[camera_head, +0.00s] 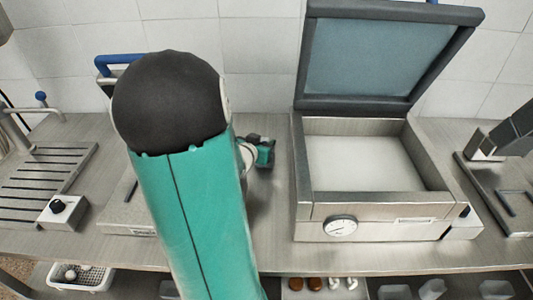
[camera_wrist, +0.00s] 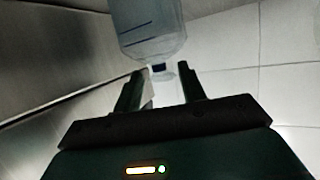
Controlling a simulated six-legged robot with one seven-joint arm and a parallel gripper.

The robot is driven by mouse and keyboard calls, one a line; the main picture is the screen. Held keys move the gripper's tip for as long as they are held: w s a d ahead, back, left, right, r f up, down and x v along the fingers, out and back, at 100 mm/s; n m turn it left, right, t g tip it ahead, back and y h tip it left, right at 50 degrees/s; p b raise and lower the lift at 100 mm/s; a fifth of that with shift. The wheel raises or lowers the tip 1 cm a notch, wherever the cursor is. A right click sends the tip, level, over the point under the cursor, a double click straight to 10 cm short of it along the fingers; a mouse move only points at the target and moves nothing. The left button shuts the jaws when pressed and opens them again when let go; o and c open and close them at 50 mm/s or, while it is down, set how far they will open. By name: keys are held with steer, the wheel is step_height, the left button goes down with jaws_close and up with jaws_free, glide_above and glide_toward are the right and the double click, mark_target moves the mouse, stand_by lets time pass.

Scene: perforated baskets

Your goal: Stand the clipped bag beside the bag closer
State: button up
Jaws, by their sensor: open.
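In the wrist view, my gripper (camera_wrist: 160,76) is open, its two dark fingers apart. A translucent, bluish bag-like thing (camera_wrist: 150,25) is just beyond the fingertips, with its narrow end towards them. In the head view, my arm hides the bag and most of a low metal device with a blue handle (camera_head: 118,60). I cannot tell which device is the bag closer.
A metal chamber machine (camera_head: 395,229) with a raised lid (camera_head: 385,55) and a dial stands right of my arm. Another device (camera_head: 510,145) is at the right edge. A slatted drain (camera_head: 45,180) and a knob box (camera_head: 62,211) are left. A white basket (camera_head: 82,277) sits below.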

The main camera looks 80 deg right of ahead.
steer(key=shift+d, duration=0.15)
jaws_close()
steer(key=shift+r, duration=0.1)
